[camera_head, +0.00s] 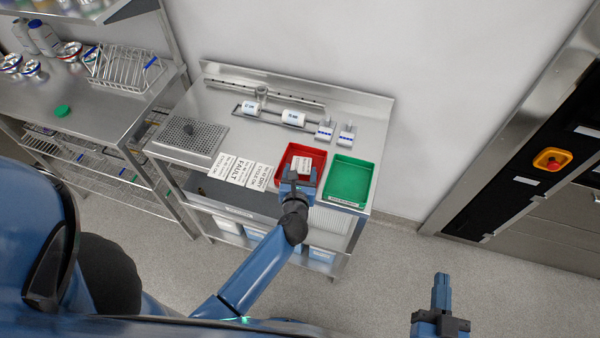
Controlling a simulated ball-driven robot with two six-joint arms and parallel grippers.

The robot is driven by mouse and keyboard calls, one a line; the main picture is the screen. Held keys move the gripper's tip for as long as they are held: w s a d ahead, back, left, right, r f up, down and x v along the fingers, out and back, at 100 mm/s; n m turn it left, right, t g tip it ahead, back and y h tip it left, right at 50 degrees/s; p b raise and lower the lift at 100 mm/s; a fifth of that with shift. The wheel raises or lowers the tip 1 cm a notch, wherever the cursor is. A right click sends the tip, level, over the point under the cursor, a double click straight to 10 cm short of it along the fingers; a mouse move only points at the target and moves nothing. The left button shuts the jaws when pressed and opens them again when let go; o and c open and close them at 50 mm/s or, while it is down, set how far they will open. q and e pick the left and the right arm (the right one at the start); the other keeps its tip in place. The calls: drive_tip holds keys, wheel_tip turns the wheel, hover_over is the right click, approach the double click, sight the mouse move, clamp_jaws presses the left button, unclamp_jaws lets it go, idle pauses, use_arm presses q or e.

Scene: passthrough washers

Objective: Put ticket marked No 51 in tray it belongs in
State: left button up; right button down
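Several white printed tickets lie in a row on the steel bench; a middle one (240,171) reads FAULT, and the right one (260,177) seems to read DRY. No number 51 is legible. The red tray (318,155) stands right of them, and the green tray (351,181) is further right and looks empty. Another white ticket (301,164) shows within the red tray's outline, right by my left gripper (298,174). That gripper is over the tray's front edge; whether it grips the ticket is unclear. My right gripper (441,288) is shut and empty, away from the bench.
The steel bench (215,105) has a perforated drain plate (190,136) at left, white rolls (293,118) at the back and two small blue-and-white items (325,130) behind the trays. A black panel with an emergency button (552,160) is at right. The floor between is clear.

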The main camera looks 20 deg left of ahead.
use_arm(q)
drive_tip(key=o, duration=0.3)
drive_tip(key=shift+o, duration=0.2)
drive_tip(key=b+v, duration=0.2)
drive_tip(key=v, duration=0.9)
drive_tip(key=s+r+m+t+h+b, duration=0.15)
drive_tip(key=r+m+t, duration=0.35)
drive_tip(key=m, duration=0.6)
drive_tip(key=s+r+m+t+h, duration=0.25)
drive_tip(key=r+m, duration=0.45)
drive_tip(key=m, duration=0.4)
drive_tip(key=s+a+f+m+g+y+b, duration=0.1)
drive_tip(key=s+a+f+m+g+b, duration=0.2)
drive_tip(key=s+a+f+m, duration=0.6)
drive_tip(key=s+f+m+g, duration=0.1)
drive_tip(key=s+m, duration=0.1)
drive_tip(key=m, duration=0.4)
drive_tip(key=shift+s+b, duration=0.3)
drive_tip(key=shift+s, duration=0.05)
